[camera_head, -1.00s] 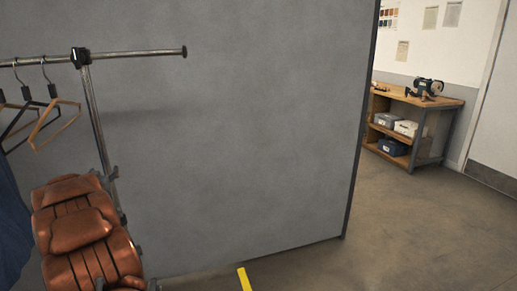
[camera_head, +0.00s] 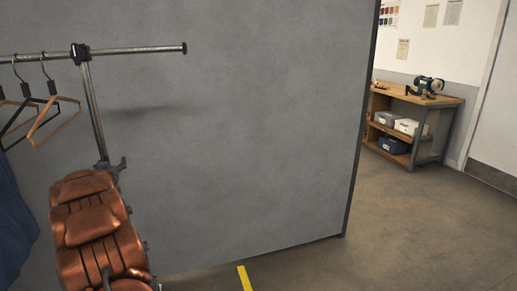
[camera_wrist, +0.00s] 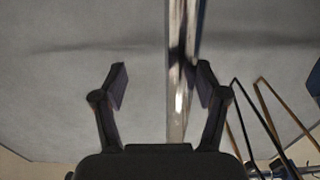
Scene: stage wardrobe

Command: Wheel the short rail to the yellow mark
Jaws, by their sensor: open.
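The short rail (camera_head: 92,110) is a metal garment rack at the left of the head view, with a crossbar on an upright post. Several hangers and a dark blue garment (camera_head: 12,220) hang from it. The yellow mark (camera_head: 244,278) is a strip on the floor at the bottom, right of the post. My gripper (camera_wrist: 162,80) is open in the wrist view. The post (camera_wrist: 183,110) shows between its fingers, close to the right one; whether they reach around it I cannot tell. In the head view my copper-coloured arm hides the lower post and rack base.
A grey partition (camera_head: 230,140) stands right behind the rail. A wooden workbench (camera_head: 420,98) with a machine and boxes stands at the back right. The floor (camera_head: 400,230) between the partition and the front right is clear.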

